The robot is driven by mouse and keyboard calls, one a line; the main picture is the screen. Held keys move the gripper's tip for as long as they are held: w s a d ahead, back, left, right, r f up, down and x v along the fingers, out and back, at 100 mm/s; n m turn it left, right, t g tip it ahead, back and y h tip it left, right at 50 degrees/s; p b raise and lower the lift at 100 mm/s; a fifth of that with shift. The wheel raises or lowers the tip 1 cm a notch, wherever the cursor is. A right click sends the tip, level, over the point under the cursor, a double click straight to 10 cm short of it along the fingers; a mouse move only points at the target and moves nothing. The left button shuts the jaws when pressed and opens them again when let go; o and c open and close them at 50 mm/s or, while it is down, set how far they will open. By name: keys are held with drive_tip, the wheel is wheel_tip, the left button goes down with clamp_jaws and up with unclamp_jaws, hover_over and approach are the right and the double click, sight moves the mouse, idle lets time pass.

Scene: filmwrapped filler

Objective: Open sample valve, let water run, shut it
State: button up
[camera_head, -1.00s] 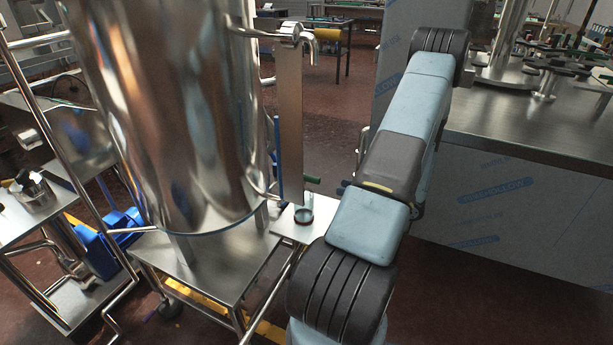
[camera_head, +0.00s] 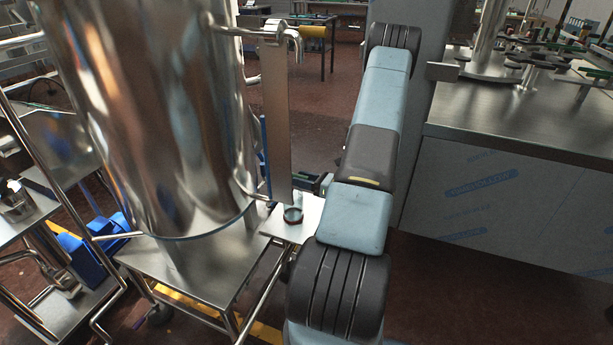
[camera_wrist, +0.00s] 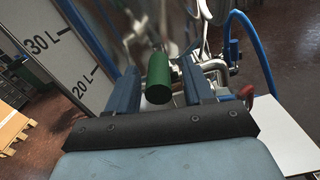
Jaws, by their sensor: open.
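A green cylindrical handle (camera_wrist: 158,84), likely the sample valve's, sits between the two blue-grey fingers of my gripper (camera_wrist: 160,69) in the wrist view. The fingers stand apart on either side of it, with a visible gap on the left; contact on the right is unclear. Metal pipework lies behind the handle. The tall steel tank (camera_head: 150,110) stands at left in the head view. A small round glass vessel (camera_head: 293,214) stands on a white plate (camera_head: 309,212) below the tank's side. No running water is visible. My arm mostly hides the gripper in the head view.
An upright level board marked 20 L and 30 L (camera_wrist: 58,62) stands close left of my gripper. A blue hose (camera_wrist: 262,50) and a small red part (camera_wrist: 247,91) are at right. A steel bench (camera_head: 520,125) stands right of my arm. A trolley (camera_head: 190,275) carries the tank.

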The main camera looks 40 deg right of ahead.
drive_tip(key=shift+w+a, duration=0.35)
drive_tip(key=shift+w, duration=0.25)
drive_tip(key=shift+c, duration=0.2)
clamp_jaws()
